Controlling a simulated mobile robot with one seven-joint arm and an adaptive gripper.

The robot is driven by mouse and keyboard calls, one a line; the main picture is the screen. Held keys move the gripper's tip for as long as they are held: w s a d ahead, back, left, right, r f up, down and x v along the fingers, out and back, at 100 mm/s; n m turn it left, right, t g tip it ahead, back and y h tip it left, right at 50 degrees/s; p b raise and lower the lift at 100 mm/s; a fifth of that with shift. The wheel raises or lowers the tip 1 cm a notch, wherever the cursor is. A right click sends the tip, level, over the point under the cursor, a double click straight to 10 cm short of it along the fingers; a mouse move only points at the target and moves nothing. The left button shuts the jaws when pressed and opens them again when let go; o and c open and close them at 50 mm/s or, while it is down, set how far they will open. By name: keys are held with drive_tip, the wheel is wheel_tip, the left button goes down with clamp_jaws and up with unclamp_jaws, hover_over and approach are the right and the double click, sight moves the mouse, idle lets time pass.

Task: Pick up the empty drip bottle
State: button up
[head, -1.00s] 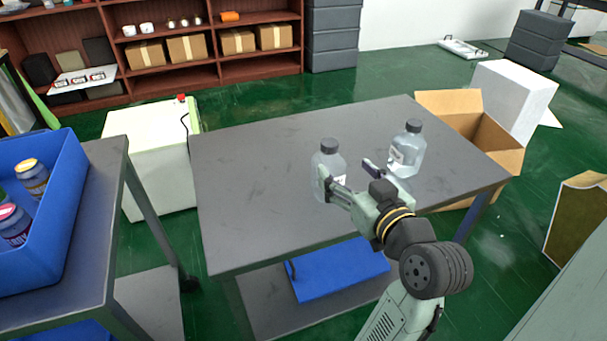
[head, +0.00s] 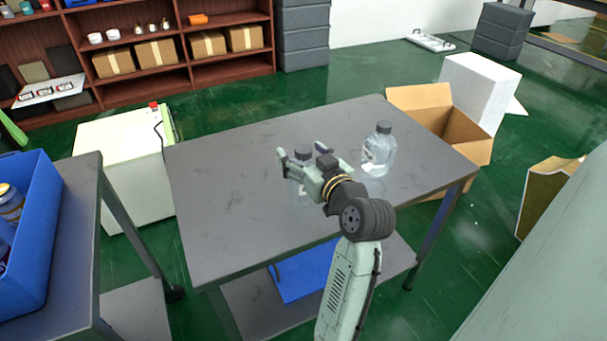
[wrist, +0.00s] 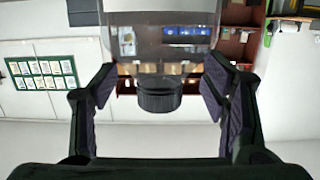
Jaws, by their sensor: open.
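Two clear bottles with dark caps stand upright on the grey table (head: 230,205). The left bottle (head: 300,192) is partly hidden behind my gripper (head: 302,153). The right bottle (head: 378,155) carries a pale label and stands apart from my gripper. My gripper is open, with one finger on each side of the left bottle near its cap. In the wrist view the picture is upside down; the bottle's dark cap (wrist: 159,95) and see-through body lie between the open fingers (wrist: 157,88), with gaps on both sides. No liquid is clearly visible in it.
A blue bin (head: 30,235) with bottles stands on a side table at the left. A white cabinet (head: 125,170) is behind the table's left end. An open cardboard box (head: 460,130) is beyond the right edge. The table's left half is clear.

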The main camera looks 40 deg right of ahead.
drive_tip(key=shift+c, duration=0.2)
drive_tip(key=c, duration=1.5)
